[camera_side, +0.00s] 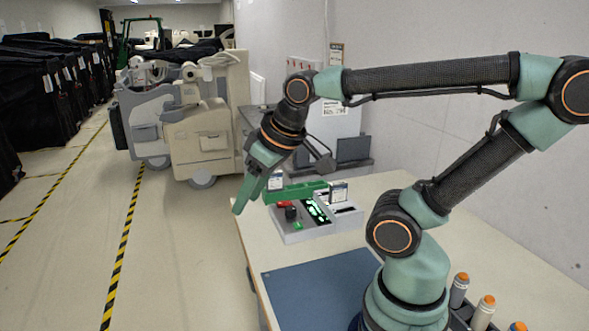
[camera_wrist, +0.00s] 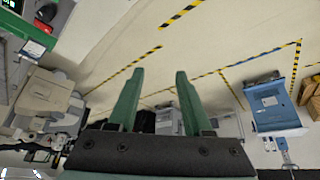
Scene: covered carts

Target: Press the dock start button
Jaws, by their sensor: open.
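A grey control box (camera_side: 292,238) stands on the table in the side view. It carries a green button (camera_side: 297,226), a black knob (camera_side: 291,213), a red part (camera_side: 284,204) and a dark screen with green marks (camera_side: 316,210). I cannot tell from labels which one is the dock start button. My gripper (camera_side: 240,206) is open and empty, pointing down at the table's far left edge, left of the box and apart from it. In the wrist view my gripper (camera_wrist: 157,71) spreads over the floor, with no button between its fingers.
A green bar (camera_side: 295,192) lies behind the box. A blue mat (camera_side: 320,290) covers the front of the table (camera_side: 470,225). Orange-capped bottles (camera_side: 485,308) stand at the right. Beige equipment (camera_side: 195,135) stands on the floor beyond. A blue unit (camera_wrist: 272,106) shows in the wrist view.

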